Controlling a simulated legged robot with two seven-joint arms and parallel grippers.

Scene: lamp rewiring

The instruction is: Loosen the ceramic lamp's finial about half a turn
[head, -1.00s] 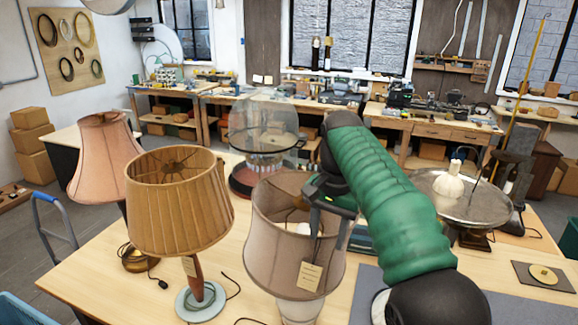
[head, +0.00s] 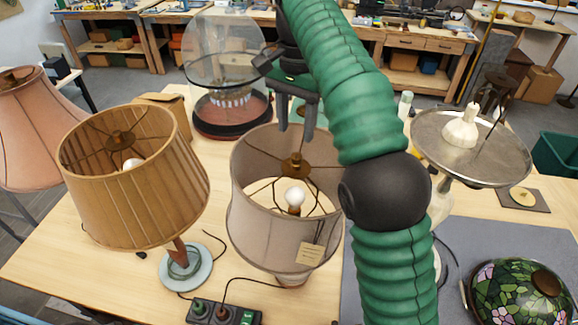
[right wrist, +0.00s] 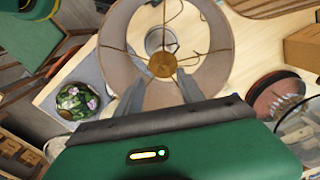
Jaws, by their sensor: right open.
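The lamp with the greyish-pink shade (head: 262,230) stands in the middle of the table; its pale base shows only in part below the shade. Its brass finial (head: 295,163) sits at the centre of the shade's top wires, above a white bulb (head: 295,196). My right gripper (head: 296,125) is open and empty, fingers pointing down, above the far side of the shade's top. In the right wrist view the finial (right wrist: 162,63) appears between and just beyond the two open fingertips (right wrist: 159,76); it is not gripped. My left gripper is out of view.
A pleated tan lamp (head: 135,190) stands close on the left and a pink shade (head: 35,125) beyond it. A glass dome (head: 222,50) is behind. A round metal tray (head: 500,150) and a floral stained-glass shade (head: 515,290) are at right. A power strip (head: 225,312) lies in front.

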